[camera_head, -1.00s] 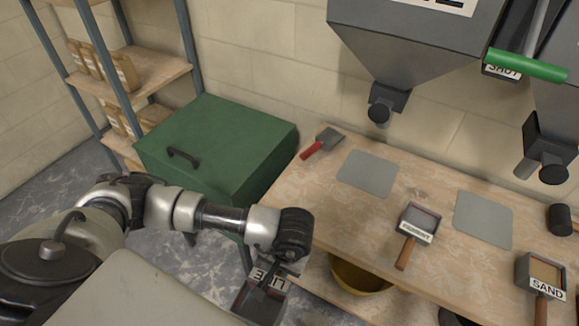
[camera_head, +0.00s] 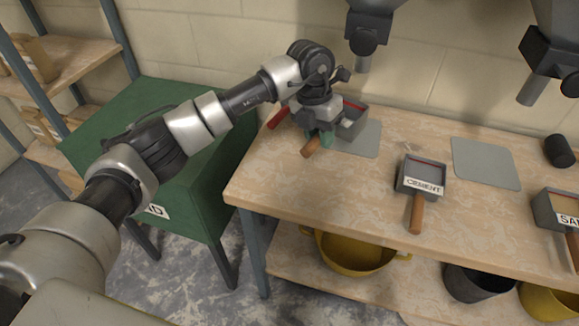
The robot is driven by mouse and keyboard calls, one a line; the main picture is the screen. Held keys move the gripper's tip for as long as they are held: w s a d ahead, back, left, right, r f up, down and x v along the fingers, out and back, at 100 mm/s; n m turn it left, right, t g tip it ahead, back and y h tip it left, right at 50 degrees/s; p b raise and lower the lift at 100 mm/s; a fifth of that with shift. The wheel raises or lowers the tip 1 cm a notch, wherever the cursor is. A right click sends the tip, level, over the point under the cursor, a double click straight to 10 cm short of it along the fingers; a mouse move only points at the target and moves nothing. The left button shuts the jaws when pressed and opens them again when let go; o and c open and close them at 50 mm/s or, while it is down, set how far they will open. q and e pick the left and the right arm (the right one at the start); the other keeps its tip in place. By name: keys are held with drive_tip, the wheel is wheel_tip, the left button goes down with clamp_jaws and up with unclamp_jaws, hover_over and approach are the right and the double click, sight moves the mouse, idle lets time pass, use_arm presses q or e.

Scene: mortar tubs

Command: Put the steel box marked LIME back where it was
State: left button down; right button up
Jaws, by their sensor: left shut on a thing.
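My left gripper (camera_head: 319,135) is shut on the wooden handle (camera_head: 311,148) of a steel box (camera_head: 352,118). In the head view the box is at the back left of the workbench, over or on the left grey mat (camera_head: 362,142). I cannot tell whether it touches the mat. Some pale stuff shows inside the box. Its label is hidden from this side; the earlier frame shows LIME on it. My right gripper is not in view.
The CEMENT box (camera_head: 422,175) stands mid-bench (camera_head: 330,192), with the SAND box (camera_head: 555,213) at the right. A second grey mat (camera_head: 485,163) is bare. A red-handled tool (camera_head: 278,117) lies behind my gripper. Hopper spouts (camera_head: 367,38) hang above. A green chest (camera_head: 160,110) stands left.

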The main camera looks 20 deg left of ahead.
use_arm(q)
drive_tip(key=n, duration=0.1)
drive_tip(key=w+d+r+n+b, duration=0.1)
drive_tip(key=n, duration=0.1)
drive_tip(key=shift+w+d+r+t, duration=0.1)
drive_tip(key=shift+d+r+t, duration=0.15)
drive_tip(key=shift+t, duration=0.15)
drive_tip(key=shift+a+f+n, duration=0.15)
drive_tip(key=shift+a+n, duration=0.05)
drive_tip(key=shift+n, duration=0.1)
drive_tip(key=s+a+f, duration=0.1)
drive_tip(key=a+f, duration=0.1)
drive_tip(key=a, duration=0.1)
drive_tip(key=s+a+f+p, duration=0.1)
drive_tip(key=s+a+f, duration=0.1)
drive_tip(key=a, duration=0.1)
drive_tip(key=s+a+f, duration=0.2)
drive_tip(key=a, duration=0.1)
drive_tip(key=shift+s+a+f, duration=0.2)
drive_tip(key=shift+a+f, duration=0.05)
drive_tip(key=shift+a, duration=0.15)
wheel_tip(320, 180, down, 4)
drive_tip(key=shift+f+p, duration=0.1)
drive_tip(key=shift+p, duration=0.2)
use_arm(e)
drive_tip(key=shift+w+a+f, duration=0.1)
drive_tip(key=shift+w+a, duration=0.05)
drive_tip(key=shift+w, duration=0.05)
